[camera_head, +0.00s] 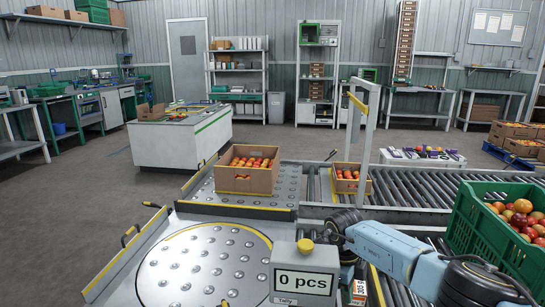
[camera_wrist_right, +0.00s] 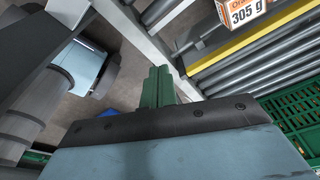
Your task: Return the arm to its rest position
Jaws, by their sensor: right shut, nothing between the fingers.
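My right arm (camera_head: 395,245), pale blue with black joints, comes in from the right edge in the head view. It bends at a black joint and goes down behind the tally display. Its fingers cannot be made out there. In the right wrist view my right gripper (camera_wrist_right: 158,74) shows its green fingers together, shut and empty, above the frame and floor beside the rollers. My left gripper is not in view.
A tally display (camera_head: 300,281) reads "0 pcs" beside a round ball-transfer table (camera_head: 205,268). A small box marked 305 g (camera_wrist_right: 240,12) is near the rollers.

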